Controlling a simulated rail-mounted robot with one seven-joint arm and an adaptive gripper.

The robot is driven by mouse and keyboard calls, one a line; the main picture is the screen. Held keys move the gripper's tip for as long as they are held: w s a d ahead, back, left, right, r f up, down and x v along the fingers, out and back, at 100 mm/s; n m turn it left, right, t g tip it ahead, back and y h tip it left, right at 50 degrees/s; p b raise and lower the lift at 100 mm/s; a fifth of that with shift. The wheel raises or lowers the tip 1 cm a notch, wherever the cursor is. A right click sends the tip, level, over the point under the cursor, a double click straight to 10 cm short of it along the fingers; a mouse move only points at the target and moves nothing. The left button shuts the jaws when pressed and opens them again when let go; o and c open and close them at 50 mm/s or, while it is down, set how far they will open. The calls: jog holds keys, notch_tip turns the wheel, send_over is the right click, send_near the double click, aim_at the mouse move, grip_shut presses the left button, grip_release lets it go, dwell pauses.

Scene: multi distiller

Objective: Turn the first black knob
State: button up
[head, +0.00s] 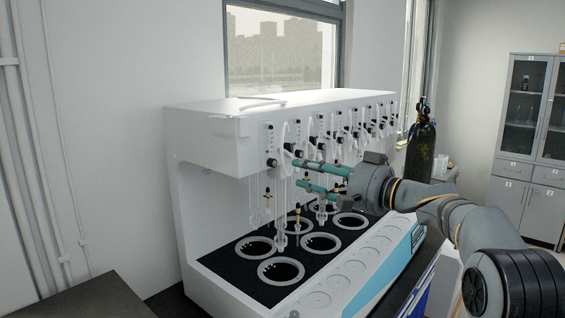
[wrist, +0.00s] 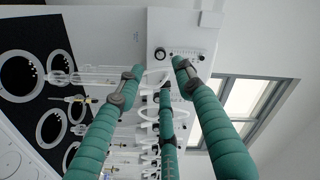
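The white distiller (head: 215,130) has a row of small black knobs along its front. The nearest black knob (head: 271,162) sits low on the first panel; it also shows in the wrist view (wrist: 160,53), left of the panel's scale. My gripper (head: 297,174) has teal fingers pointing at the distiller's near end, just right of that knob in the head view. In the wrist view my gripper (wrist: 157,80) has its fingers spread with nothing between the tips. The knob appears just beyond the tips, apart from them. The fingers partly hide the panels and tubing behind.
Glass tubes (head: 281,215) hang below the panels, close under my fingers. The black deck (head: 232,268) has several ringed wells (head: 281,272). A dark gas cylinder (head: 420,150) stands behind my arm. Glass cabinets (head: 525,110) stand far right.

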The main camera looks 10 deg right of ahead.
aim_at(275, 162)
jog(key=p+x, duration=0.3)
jog(key=x, duration=0.4)
jog(key=shift+a+r, duration=0.15)
jog(key=shift+a, duration=0.1)
jog(key=shift+w+a+p, duration=0.3)
jog(key=shift+w+a, duration=0.1)
jog(key=shift+c, duration=0.5)
jog(key=c, duration=0.7)
grip_shut()
